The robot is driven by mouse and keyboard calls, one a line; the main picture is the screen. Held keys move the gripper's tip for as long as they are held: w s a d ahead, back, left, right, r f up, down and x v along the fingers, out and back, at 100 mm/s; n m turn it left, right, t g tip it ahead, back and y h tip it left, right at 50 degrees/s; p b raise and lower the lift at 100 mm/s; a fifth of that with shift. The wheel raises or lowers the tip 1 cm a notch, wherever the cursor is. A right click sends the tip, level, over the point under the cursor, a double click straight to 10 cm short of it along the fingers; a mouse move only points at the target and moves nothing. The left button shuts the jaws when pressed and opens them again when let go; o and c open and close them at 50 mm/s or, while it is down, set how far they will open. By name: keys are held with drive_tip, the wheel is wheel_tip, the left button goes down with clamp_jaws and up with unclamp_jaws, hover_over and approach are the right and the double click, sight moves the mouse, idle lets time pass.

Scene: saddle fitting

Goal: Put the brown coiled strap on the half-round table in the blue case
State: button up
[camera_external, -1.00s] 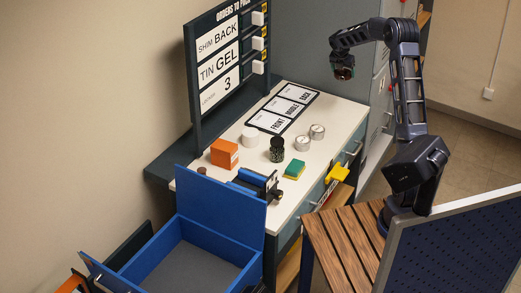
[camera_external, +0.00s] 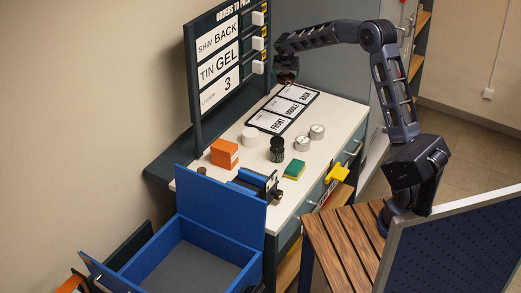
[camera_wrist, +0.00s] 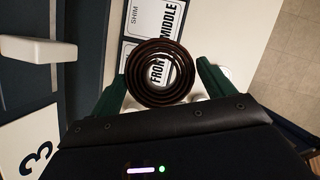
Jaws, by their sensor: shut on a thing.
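The brown coiled strap (camera_wrist: 160,44) is a dark spiral of rings held between the green fingers of my gripper (camera_wrist: 160,80) in the wrist view. My gripper is shut on it. In the external view my gripper (camera_external: 287,74) hangs in the air near the order board, above the far part of the workbench. The strap is small and dark there. The blue case (camera_external: 220,197) stands open at the lower left, in front of the workbench, with its raised blue panel towards the bench and a grey floor inside. No half-round table can be made out.
The white workbench (camera_external: 335,112) holds an orange box (camera_external: 224,153), a white cylinder (camera_external: 250,136), a black jar (camera_external: 277,150), round tins (camera_external: 317,131) and a green-yellow sponge (camera_external: 294,169). The order board (camera_external: 222,70) stands upright behind. A slatted wooden top (camera_external: 345,240) lies at right.

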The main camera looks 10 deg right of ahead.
drive_tip(key=s+a+n+y, duration=0.1)
drive_tip(key=s+a+n, duration=0.15)
drive_tip(key=a, duration=0.65)
drive_tip(key=s+a+n, duration=0.1)
drive_tip(key=s+a, duration=0.3)
drive_tip(key=a, duration=0.5)
drive_tip(key=n+g+y, duration=0.1)
drive_tip(key=n+y, duration=0.3)
drive_tip(key=n, duration=0.6)
hover_over(180, 266)
drive_tip(key=d, duration=0.1)
drive_tip(key=shift+m, duration=0.25)
drive_tip(key=f, duration=3.3)
drive_tip(key=s+f, duration=0.1)
drive_tip(key=f, duration=1.5)
drive_tip(key=shift+f, duration=0.15)
drive_tip(key=shift+f, duration=0.1)
drive_tip(key=o, duration=1)
